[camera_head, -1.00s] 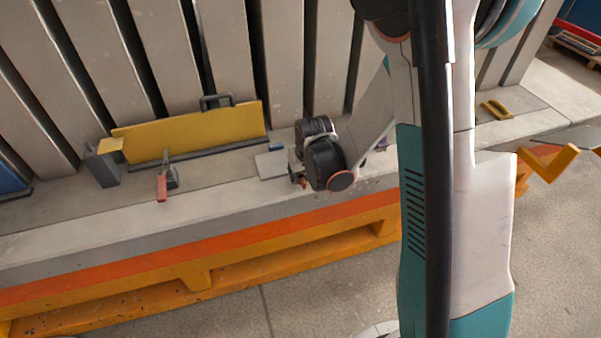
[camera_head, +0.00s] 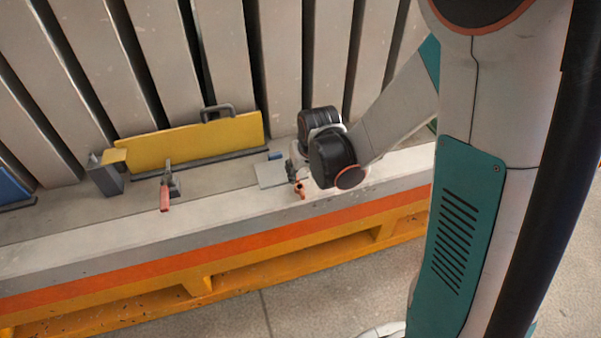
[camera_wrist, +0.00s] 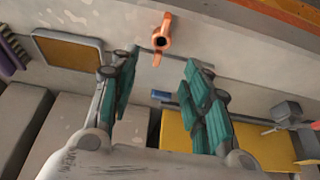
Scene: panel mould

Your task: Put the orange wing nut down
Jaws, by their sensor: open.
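The orange wing nut (camera_head: 300,189) rests on the pale concrete ledge, just below my gripper (camera_head: 293,173) in the head view. In the wrist view the wing nut (camera_wrist: 162,38) shows whole, with a dark hole in its middle. It lies beyond the fingertips, with no finger touching it that I can see. My gripper (camera_wrist: 160,60) is open, its two teal-padded fingers wide apart with nothing between them. In the head view the fingers are small and partly hidden by my wrist.
A grey plate (camera_head: 270,172) lies close left of my gripper. Upright grey slabs (camera_head: 225,60) line the back.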

